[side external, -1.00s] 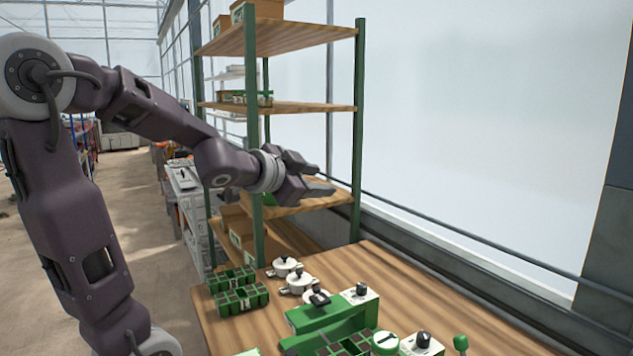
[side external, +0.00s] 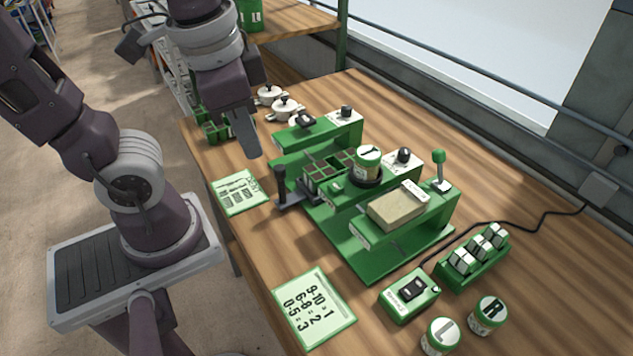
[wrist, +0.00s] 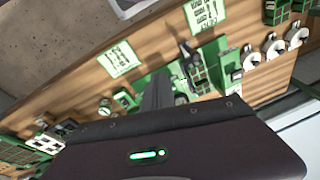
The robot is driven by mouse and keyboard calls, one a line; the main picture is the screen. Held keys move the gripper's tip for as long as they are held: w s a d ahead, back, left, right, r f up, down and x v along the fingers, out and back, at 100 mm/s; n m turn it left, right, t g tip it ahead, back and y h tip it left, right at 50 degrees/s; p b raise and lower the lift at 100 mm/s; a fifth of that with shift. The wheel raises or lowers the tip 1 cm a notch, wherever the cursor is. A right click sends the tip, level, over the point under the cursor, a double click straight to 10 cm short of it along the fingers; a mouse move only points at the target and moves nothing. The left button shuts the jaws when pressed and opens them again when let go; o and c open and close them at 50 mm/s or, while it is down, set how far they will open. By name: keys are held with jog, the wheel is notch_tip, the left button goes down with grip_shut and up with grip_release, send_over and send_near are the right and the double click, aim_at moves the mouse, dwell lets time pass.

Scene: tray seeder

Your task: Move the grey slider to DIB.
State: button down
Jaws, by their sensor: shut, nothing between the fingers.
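The green tray seeder (side external: 385,262) stands on the wooden bench. A dark grey upright handle on a flat dark base, which looks like the grey slider (side external: 282,183), is at the seeder's left edge; I cannot read a DIB mark. The slider also shows in the wrist view (wrist: 187,50). A green tray with dark cells (side external: 327,170) sits just right of it. My gripper (side external: 250,148) is shut and empty, pointing down above the bench, up and left of the slider in the side view and apart from it. Its fingers also show in the wrist view (wrist: 157,90).
A jar (side external: 368,160) and a tan block (side external: 396,210) sit on the seeder. A lever with a green knob (side external: 439,170) rises at the right. Lidded white pots (side external: 284,107) stand behind. Printed cards (side external: 313,309), a switch box (side external: 408,293) and jars are in front.

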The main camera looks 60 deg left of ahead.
notch_tip(320, 180, down, 3)
jog(key=w+d+m+g+y, duration=0.1)
jog(key=w+m+g+y, duration=0.15)
jog(key=m+g, duration=0.2)
jog(key=m+t+y, duration=0.5)
jog(key=m+y, duration=0.8)
jog(key=y, duration=0.1)
send_near(282, 174)
jog(key=shift+n, duration=0.25)
jog(key=a, duration=0.4)
jog(key=w+a, duration=0.1)
jog(key=a, duration=0.2)
jog(key=shift+f, duration=0.15)
jog(key=shift+d, duration=0.1)
jog(key=a, duration=1)
jog(key=shift+a, duration=0.4)
jog(key=shift+s, duration=0.1)
